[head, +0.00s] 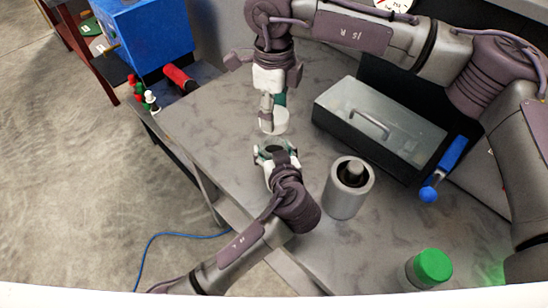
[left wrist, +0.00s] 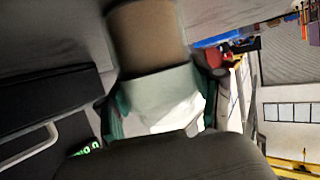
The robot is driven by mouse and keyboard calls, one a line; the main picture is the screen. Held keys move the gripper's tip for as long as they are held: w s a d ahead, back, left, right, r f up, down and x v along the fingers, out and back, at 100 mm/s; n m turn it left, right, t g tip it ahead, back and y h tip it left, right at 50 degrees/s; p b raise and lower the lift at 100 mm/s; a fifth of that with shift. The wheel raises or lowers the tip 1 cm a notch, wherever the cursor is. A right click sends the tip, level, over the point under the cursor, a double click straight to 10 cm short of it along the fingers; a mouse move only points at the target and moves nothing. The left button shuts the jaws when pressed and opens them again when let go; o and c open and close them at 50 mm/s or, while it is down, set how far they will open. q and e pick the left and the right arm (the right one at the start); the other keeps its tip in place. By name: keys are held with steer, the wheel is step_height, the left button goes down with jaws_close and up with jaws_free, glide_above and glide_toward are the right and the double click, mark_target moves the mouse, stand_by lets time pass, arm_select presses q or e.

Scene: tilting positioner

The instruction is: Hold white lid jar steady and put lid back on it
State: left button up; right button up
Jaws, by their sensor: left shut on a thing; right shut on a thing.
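My right gripper (head: 268,108) comes down from the top in the head view and is shut on the white lid (head: 274,124). My left gripper (head: 273,152) is just below it in the picture, shut on the jar, which is mostly hidden between the fingers. In the head view a gap shows between the lid and the left gripper. In the left wrist view a pale, brightly lit surface shows between teal-sided fingers, with a brownish cylinder above it. I cannot tell for certain which part is jar or lid there.
A grey metal box with a handle (head: 382,124) stands right of the grippers. A grey cylinder with a dark centre (head: 349,188) and a green-lidded jar (head: 430,268) stand nearer. A blue-handled tool (head: 446,165) lies at the right. Bare tabletop (head: 205,115) is left of the grippers.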

arm_select(q)
steer(key=c, duration=0.7)
steer(key=shift+c, duration=0.2)
arm_select(e)
glide_above(274, 145)
steer(key=shift+f, duration=2.5)
steer(key=shift+f, duration=0.9)
arm_select(q)
jaws_close()
arm_select(e)
steer(key=shift+f, duration=0.55)
